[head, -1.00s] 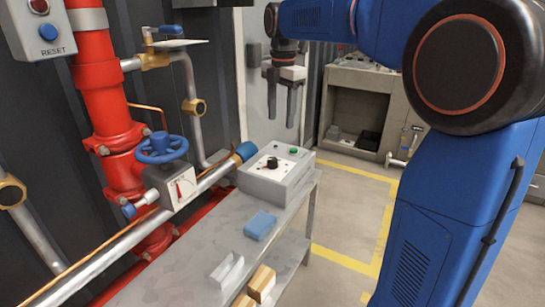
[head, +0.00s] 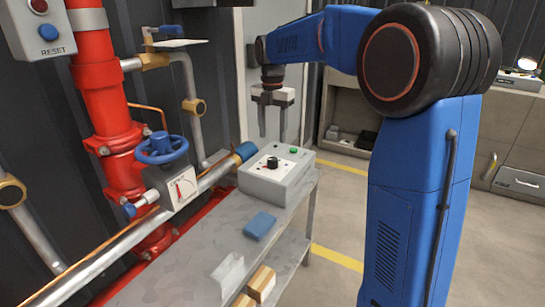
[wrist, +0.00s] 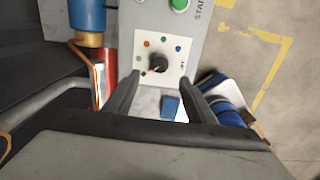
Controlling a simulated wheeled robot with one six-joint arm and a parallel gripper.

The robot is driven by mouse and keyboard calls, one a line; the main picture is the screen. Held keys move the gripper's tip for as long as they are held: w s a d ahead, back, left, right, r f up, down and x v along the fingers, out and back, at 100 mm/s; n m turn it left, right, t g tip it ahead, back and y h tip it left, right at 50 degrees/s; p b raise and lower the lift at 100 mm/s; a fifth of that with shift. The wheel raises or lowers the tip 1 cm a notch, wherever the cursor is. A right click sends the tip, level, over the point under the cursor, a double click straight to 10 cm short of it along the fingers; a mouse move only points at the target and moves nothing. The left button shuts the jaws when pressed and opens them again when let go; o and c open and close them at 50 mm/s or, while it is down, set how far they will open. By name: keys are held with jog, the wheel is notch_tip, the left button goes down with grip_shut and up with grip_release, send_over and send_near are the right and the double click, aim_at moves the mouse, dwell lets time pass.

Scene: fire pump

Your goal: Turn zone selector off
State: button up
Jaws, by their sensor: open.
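The zone selector is a black rotary knob (head: 272,162) on a white plate with coloured dots, on top of a grey control box (head: 265,186). In the wrist view the knob (wrist: 158,63) shows ahead of the fingertips, between them, with dots around it. Its pointer setting is too small to read surely. My gripper (head: 272,138) points down above the box, open and empty, apart from the knob. The open fingers also show in the wrist view (wrist: 164,88).
A green button (head: 294,150) sits on the box behind the knob. A blue block (head: 260,225) lies on the grey bench (head: 200,250) in front. A pipe with a blue end (head: 245,151) runs close at the box's left. A blue handwheel valve (head: 162,149) stands further left.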

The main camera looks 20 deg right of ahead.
aim_at(273, 158)
notch_tip(273, 158, down, 10)
jog(key=shift+r, duration=0.25)
jog(key=shift+c, duration=0.3)
jog(key=c, duration=1)
